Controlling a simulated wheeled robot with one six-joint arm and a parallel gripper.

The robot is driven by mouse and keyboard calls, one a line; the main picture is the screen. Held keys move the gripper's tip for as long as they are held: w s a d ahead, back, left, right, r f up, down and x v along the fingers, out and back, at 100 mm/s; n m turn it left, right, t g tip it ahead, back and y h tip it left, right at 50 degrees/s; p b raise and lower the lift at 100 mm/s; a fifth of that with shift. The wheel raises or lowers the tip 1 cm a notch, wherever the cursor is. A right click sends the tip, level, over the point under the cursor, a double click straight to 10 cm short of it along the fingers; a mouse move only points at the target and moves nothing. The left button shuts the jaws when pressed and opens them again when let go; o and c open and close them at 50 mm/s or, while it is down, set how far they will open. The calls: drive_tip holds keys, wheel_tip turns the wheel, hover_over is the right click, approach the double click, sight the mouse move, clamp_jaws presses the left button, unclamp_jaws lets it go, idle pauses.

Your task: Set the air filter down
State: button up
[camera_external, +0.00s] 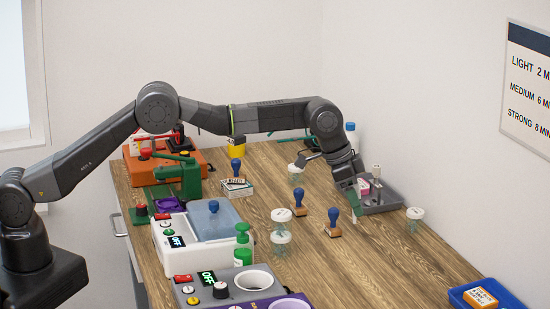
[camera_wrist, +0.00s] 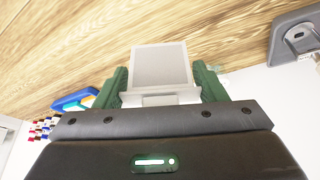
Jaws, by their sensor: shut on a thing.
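My gripper (camera_external: 354,191) reaches down over the right part of the wooden table, just left of a grey tray. In the wrist view, its green fingers (camera_wrist: 160,84) are shut on a flat, pale grey square piece (camera_wrist: 160,65), which I take to be the air filter. The piece sits between the two fingers, with wood grain behind it. In the external view the held piece is mostly hidden or too small to make out, so I cannot tell whether it touches the table.
The grey tray (camera_external: 384,207) holds a pink item and a metal-coloured item. Stamps with blue handles (camera_external: 333,222) and lidded jars (camera_external: 414,217) stand nearby. A blue bin (camera_external: 459,298) is at the front right. Machines line the left side. Bare wood (camera_external: 385,265) lies in front.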

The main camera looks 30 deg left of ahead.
wheel_tip(320, 180, down, 10)
drive_tip(key=shift+s+d+r+p, duration=0.1)
drive_tip(key=shift+p, duration=0.7)
drive_tip(key=shift+f, duration=0.2)
drive_tip(key=o, duration=1)
drive_tip(key=b+v, duration=0.2)
drive_tip(key=v, duration=1)
drive_tip(key=shift+r, duration=0.15)
